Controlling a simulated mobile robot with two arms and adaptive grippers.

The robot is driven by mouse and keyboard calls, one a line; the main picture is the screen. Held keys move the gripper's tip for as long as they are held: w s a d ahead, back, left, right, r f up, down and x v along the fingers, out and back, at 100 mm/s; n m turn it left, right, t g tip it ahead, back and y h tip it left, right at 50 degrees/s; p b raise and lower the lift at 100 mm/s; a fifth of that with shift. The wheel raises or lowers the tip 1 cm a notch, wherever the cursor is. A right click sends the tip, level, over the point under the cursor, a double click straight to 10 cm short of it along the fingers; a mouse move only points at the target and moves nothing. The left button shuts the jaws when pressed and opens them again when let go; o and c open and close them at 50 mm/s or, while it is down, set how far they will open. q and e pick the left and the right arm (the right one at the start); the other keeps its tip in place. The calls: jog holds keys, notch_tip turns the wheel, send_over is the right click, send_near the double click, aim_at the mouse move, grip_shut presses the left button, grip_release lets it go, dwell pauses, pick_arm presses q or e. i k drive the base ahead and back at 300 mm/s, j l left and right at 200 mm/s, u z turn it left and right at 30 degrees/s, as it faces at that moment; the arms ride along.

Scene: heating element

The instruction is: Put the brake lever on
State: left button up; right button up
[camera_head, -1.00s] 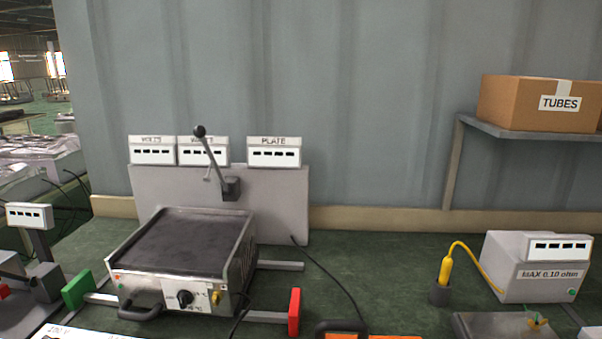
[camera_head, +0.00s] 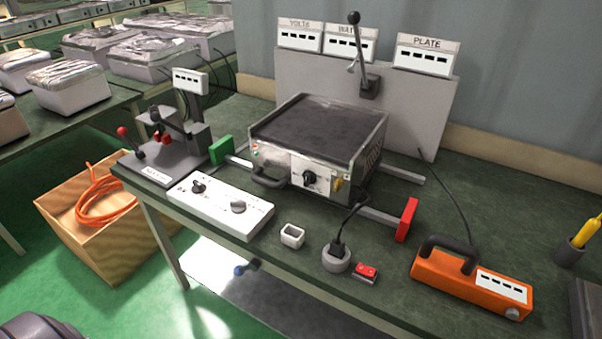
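No part is labelled as the brake lever, and I cannot tell which lever it is. A lever with a black ball knob (camera_head: 353,18) stands nearly upright on the grey back panel (camera_head: 430,105), behind the hot-plate unit (camera_head: 318,135). A small lever with a red knob (camera_head: 122,131) leans up to the left on the grey fixture (camera_head: 165,150) at the table's left end. A blue knob (camera_head: 239,271) shows below the table's front edge; its mount is mostly hidden. Neither of my grippers is in view.
A box with orange cable (camera_head: 75,240) stands on the floor at left.

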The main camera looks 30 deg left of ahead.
aim_at(244, 268)
jog(key=u, duration=1.3)
